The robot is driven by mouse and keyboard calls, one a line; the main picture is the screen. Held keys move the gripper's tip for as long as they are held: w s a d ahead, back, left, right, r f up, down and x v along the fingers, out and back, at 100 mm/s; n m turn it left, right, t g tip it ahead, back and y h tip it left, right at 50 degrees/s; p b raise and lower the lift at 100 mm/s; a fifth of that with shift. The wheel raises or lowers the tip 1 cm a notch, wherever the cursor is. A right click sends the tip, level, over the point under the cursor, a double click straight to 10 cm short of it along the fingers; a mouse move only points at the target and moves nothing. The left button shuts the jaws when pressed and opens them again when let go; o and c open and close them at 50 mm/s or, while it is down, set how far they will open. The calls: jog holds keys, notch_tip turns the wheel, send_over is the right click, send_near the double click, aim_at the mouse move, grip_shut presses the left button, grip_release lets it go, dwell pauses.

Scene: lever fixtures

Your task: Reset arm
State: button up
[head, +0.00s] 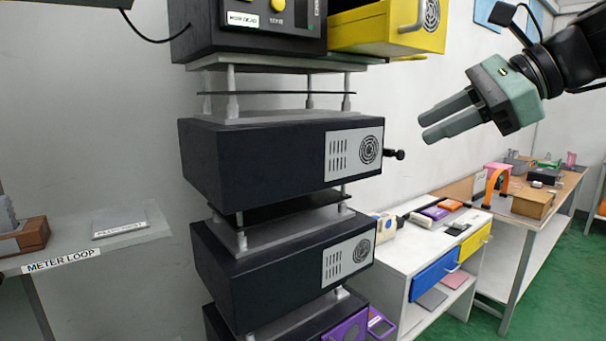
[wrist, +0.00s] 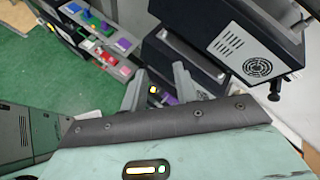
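My gripper (head: 425,129) is at the upper right of the head view, with its two grey fingers pointing left. The fingers are apart with nothing between them; they also show apart in the wrist view (wrist: 158,85). A short black lever with a knob (head: 398,155) sticks out from the right side of the upper black box (head: 255,160), below and left of the fingertips and not touching them. In the wrist view a dark knob (wrist: 275,92) hangs below the vented box at the right. I cannot tell which part is named the reset arm.
Black boxes are stacked on posts, the lower one (head: 285,262) also vented. An open yellow drawer (head: 385,30) juts out above, left of my gripper. A white cabinet (head: 405,250) and a bench (head: 540,215) stand at right. A METER LOOP shelf (head: 120,240) is at left.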

jog(key=s+a+f+n+g+h, duration=0.1)
jog(key=s+a+f+n+g, duration=0.15)
jog(key=f, duration=0.35)
jog(key=s+a+f+n+g+h, duration=0.1)
jog(key=s+a+f+n+h, duration=0.15)
jog(key=f+n, duration=0.2)
jog(key=s+f+n+g+h, duration=0.2)
jog(key=s+f+n+h, duration=0.4)
jog(key=s+f+n, duration=1)
notch_tip(320, 180, down, 3)
jog(key=n, duration=0.2)
jog(key=shift+s+n, duration=0.3)
jog(key=shift+s, duration=0.05)
